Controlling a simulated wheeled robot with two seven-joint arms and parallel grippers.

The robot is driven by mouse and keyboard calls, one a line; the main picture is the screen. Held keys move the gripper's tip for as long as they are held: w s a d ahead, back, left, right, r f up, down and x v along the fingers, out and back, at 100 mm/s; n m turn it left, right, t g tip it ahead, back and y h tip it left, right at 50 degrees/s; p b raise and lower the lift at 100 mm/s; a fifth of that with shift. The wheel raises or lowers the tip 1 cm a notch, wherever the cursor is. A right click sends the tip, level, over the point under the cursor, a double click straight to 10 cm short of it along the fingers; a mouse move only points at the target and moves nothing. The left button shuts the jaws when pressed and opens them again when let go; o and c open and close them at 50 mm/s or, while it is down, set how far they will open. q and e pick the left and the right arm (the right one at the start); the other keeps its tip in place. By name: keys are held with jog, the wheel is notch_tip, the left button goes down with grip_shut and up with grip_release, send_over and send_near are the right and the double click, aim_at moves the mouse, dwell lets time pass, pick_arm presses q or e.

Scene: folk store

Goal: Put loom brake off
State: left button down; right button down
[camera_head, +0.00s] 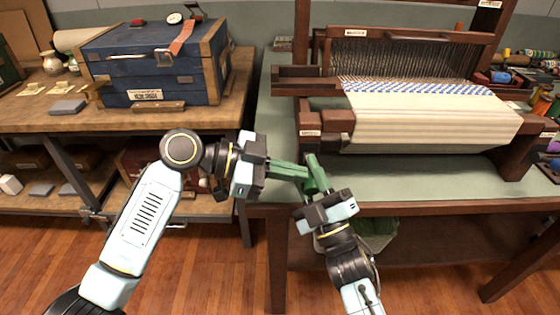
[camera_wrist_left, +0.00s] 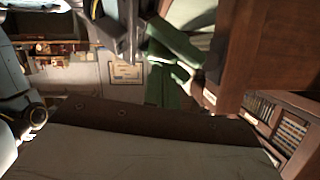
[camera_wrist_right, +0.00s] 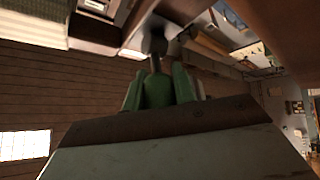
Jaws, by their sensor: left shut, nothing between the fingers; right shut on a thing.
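The loom (camera_head: 430,115) stands on the green-topped table, with woven cloth across its front and a small pale label (camera_head: 310,133) at its left front corner. My right gripper (camera_head: 311,160) has its green fingers just below that corner. In the right wrist view a dark lever (camera_wrist_right: 156,45) with a thick end shows between these fingers, and they are shut on it; their grip is partly hidden. My left gripper (camera_head: 304,176) is shut and empty, pointing right, its tips against or just beside the right fingers. The head view does not show the lever clearly.
A blue chest (camera_head: 150,75) sits on the wooden bench at left. The loom table's front edge (camera_head: 400,208) runs close beneath the grippers. Spools of thread (camera_head: 548,105) lie at far right. A green bin (camera_head: 375,240) stands below the table. The two grippers are very close together.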

pick_arm(q)
jog(key=shift+d+f, duration=0.1)
jog(key=shift+f, duration=0.15)
jog(key=shift+f, duration=0.55)
pick_arm(e)
jog(key=shift+s+a, duration=0.1)
pick_arm(q)
jog(key=shift+d+f, duration=0.1)
pick_arm(e)
jog(key=shift+r, duration=0.1)
jog(key=c, duration=1.1)
grip_release()
jog(key=shift+c, duration=0.2)
pick_arm(q)
jog(key=shift+d, duration=0.1)
